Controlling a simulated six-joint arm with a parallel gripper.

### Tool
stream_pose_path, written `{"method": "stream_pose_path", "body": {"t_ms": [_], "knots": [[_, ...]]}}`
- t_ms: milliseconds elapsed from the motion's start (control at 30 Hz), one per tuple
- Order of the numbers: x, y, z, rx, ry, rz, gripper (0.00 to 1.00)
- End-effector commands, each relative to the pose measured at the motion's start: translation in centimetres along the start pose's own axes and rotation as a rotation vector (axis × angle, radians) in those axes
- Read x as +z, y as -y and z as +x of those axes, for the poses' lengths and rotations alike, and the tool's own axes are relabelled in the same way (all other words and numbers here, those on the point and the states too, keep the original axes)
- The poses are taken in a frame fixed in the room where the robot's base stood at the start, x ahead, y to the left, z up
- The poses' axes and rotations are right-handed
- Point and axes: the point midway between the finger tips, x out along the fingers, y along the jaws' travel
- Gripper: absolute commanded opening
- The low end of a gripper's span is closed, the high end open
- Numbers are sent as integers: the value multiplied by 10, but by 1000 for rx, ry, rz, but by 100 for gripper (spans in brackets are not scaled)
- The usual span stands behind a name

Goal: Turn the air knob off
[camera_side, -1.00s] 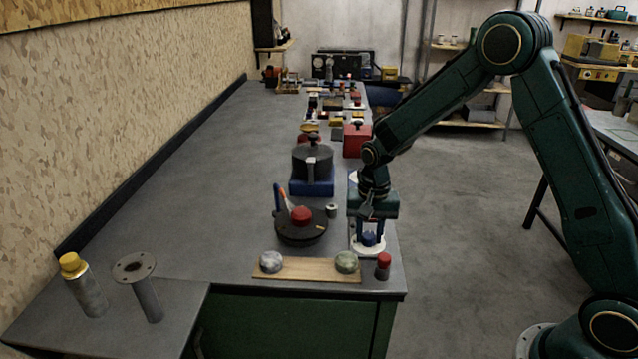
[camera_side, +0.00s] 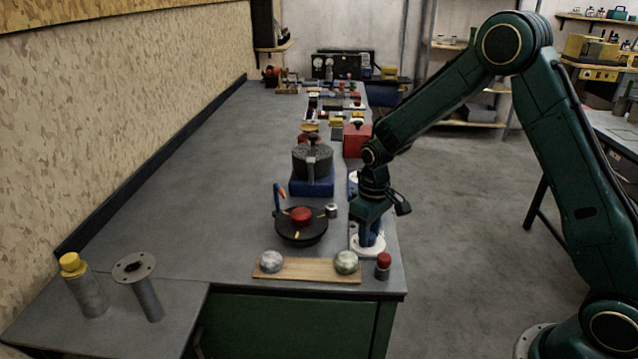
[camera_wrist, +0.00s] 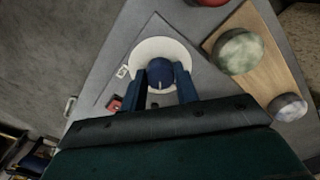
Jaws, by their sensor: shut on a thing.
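The knob (camera_wrist: 160,72) is dark blue and round, with a small pale mark on its face. It sits in the middle of a white round base (camera_wrist: 147,48), which also shows in the side view (camera_side: 359,247) near the bench's front right corner. My gripper (camera_wrist: 161,82) points down over it, shut on the knob with one blue finger on each side. In the side view my gripper (camera_side: 368,233) hides most of the knob. I take this as the air knob; a small white label (camera_wrist: 122,72) beside the base is too small to read.
A wooden board (camera_side: 305,270) with two round knobs lies in front. A red-topped cylinder (camera_side: 383,266) stands close to the white base. A black round device with a red button (camera_side: 301,215) is to the left. The bench's left middle is clear.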

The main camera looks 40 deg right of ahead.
Motion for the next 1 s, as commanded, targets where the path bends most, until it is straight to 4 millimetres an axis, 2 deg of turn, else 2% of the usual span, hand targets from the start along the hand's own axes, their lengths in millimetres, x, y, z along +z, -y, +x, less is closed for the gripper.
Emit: {"method": "stream_pose_path", "body": {"t_ms": [700,1000], "knots": [[-2,0,-1,2,-5,-666,7],[-2,0,-1,2,-5,-848,7]]}}
